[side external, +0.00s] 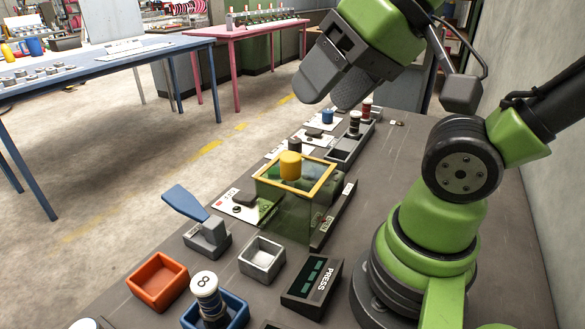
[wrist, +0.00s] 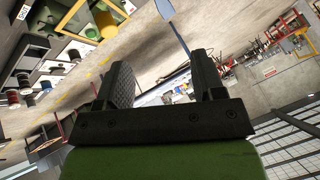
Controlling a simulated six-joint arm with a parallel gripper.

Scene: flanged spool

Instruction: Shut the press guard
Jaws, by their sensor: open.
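The press guard (side external: 263,183) looks like a clear, green-tinted box with a yellow top frame, standing mid-bench in the side external view. A yellow cylinder (side external: 290,165) rises above the frame. I cannot tell from this angle how far the guard is open. The yellow frame also shows at the upper left of the wrist view (wrist: 69,18). My gripper (side external: 333,92) is above and behind the guard, apart from it, with nothing between its fingers. In the wrist view its fingers (wrist: 163,85) stand wide apart.
A blue-paddled lever (side external: 185,203) stands left of the guard. A PRESS panel (side external: 312,287), a grey bin (side external: 262,258), an orange bin (side external: 157,281) and a blue bin (side external: 235,312) are in front. Trays with spools (side external: 355,124) lie behind it.

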